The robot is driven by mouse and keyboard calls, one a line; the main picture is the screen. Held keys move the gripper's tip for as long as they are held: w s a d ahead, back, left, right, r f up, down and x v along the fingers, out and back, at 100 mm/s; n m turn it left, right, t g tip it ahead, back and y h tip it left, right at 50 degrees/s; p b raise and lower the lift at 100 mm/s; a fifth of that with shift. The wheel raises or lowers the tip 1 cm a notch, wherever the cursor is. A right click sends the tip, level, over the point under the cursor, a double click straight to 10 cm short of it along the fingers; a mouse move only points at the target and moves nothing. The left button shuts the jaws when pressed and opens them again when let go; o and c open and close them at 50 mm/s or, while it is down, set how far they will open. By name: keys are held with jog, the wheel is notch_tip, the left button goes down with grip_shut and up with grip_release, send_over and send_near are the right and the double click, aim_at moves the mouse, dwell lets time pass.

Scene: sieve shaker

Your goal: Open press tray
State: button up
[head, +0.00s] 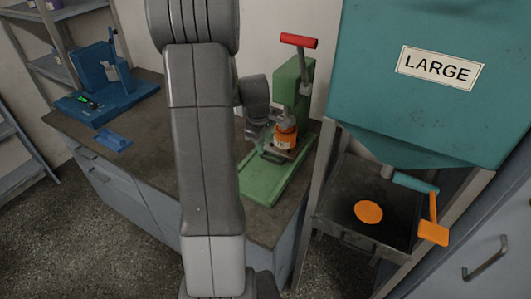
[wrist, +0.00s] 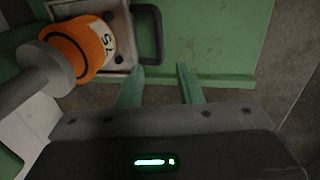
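The green press (head: 292,92) stands on the bench with a red-gripped lever (head: 299,41) at its top. Its tray (head: 281,153) has a dark loop handle, which shows in the wrist view (wrist: 150,35) on the side toward the green base plate. An orange cylinder with a white number label (wrist: 85,48) sits on the tray, under the grey ram of the press; it also shows in the head view (head: 286,138). My gripper (wrist: 160,83) is open and empty, its two green fingers apart, just short of the handle and not around it. In the head view my arm partly hides the press.
The green base plate (head: 265,190) is bare in front of the tray. A teal hopper marked LARGE (head: 440,68) stands at right, above a dark tray (head: 335,222) with an orange disc. A blue machine (head: 105,88) and small blue piece (head: 112,140) are on the bench's left.

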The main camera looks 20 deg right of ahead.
aim_at(266, 158)
jog(key=shift+w+d+f, duration=0.1)
jog(key=shift+d+f, duration=0.05)
jog(key=shift+f, duration=0.9)
jog(key=shift+w+d+f, duration=0.15)
jog(key=shift+f, duration=0.85)
jog(key=shift+w+d+f, duration=0.1)
jog(key=shift+d+f, duration=0.05)
jog(key=shift+f, duration=0.9)
grip_shut()
